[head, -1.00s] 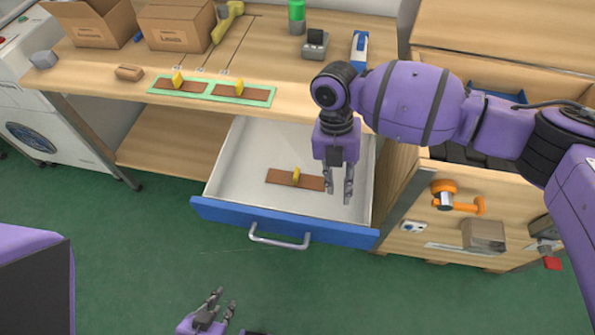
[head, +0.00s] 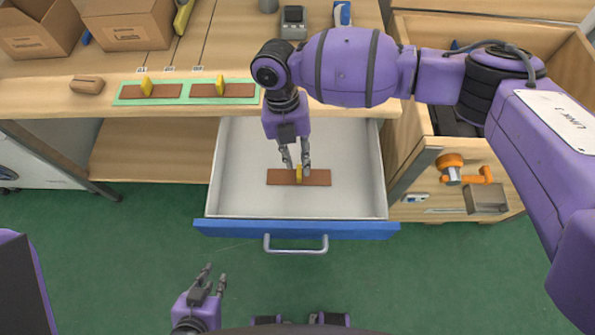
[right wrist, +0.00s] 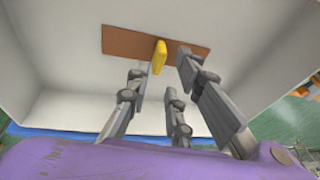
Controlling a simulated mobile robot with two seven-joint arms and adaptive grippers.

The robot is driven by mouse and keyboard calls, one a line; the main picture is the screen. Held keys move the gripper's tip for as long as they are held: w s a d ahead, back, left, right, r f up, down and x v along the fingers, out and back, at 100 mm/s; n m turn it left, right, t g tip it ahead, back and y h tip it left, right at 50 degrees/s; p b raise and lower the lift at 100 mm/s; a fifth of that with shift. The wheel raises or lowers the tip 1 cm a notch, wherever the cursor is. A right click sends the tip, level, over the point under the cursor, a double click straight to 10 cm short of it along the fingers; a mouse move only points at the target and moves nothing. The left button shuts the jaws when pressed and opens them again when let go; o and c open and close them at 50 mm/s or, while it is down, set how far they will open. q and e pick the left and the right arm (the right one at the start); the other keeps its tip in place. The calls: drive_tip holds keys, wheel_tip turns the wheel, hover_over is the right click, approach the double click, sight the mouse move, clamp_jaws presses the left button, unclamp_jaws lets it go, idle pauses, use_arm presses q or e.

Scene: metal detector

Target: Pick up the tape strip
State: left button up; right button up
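A brown strip (head: 320,178) with an upright yellow tab (head: 299,174) lies in the open white drawer; I take it as the tape strip. In the right wrist view the strip (right wrist: 125,41) lies ahead, its yellow tab (right wrist: 159,58) appearing between my fingertips. My right gripper (head: 296,166) is open, pointing down over the strip with fingers either side of the tab. Whether they touch it I cannot tell. Two similar brown strips (head: 152,91) (head: 221,90) with yellow tabs lie on a green mat on the worktop. My left gripper (head: 212,283) is open and empty, low in front of the drawer.
The drawer (head: 235,190) has walls around the strip and a blue front (head: 215,229) with a metal handle (head: 296,245). The worktop edge overhangs behind. Cardboard boxes (head: 125,22) and a brown block (head: 87,84) stand on the worktop. An orange-handled clamp (head: 465,172) is at right.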

sight(298, 169)
drive_tip(key=x, duration=0.5)
drive_tip(key=shift+w+a, duration=0.15)
clamp_jaws()
